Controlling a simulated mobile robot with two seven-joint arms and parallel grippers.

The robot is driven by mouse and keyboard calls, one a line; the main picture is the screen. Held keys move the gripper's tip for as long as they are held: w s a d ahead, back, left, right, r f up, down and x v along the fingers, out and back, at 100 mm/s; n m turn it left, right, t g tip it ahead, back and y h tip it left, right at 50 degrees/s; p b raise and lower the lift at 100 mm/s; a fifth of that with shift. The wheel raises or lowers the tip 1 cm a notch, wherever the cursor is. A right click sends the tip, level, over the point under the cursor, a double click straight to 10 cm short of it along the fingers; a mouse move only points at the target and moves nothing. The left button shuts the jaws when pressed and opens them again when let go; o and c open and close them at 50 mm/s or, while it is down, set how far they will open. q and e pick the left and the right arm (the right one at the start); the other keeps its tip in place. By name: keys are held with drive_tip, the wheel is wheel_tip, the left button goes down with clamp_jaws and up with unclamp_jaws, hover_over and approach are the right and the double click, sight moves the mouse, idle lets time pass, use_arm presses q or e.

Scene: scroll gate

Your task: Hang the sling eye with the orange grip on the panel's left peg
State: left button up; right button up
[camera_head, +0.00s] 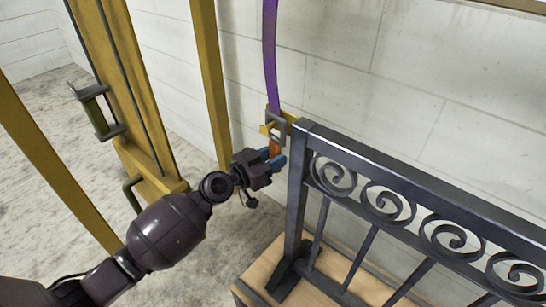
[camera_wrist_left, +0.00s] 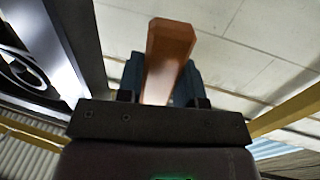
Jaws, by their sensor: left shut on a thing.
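The purple sling (camera_head: 269,55) hangs down from the top of the head view. The orange grip (camera_head: 275,148) is below the eye and shows large in the left wrist view (camera_wrist_left: 167,60). My left gripper (camera_head: 276,160) is shut on the orange grip, with blue fingertips on either side. The dark scrollwork panel (camera_head: 298,190) stands upright to the right. A yellow piece (camera_head: 291,116) shows at its corner, partly behind the eye. I cannot tell whether the eye is around a peg. My right gripper is not in view.
The panel stands on a wooden base (camera_head: 262,272). A pale block wall (camera_head: 440,80) is behind. Bare floor shows between them.

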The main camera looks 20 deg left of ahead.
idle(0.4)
use_arm(q)
drive_tip(key=o, duration=1)
drive_tip(key=shift+w+d, duration=0.1)
drive_tip(key=shift+o, duration=0.5)
drive_tip(key=shift+o, duration=0.4)
drive_tip(key=shift+o, duration=0.8)
drive_tip(key=shift+f, duration=0.1)
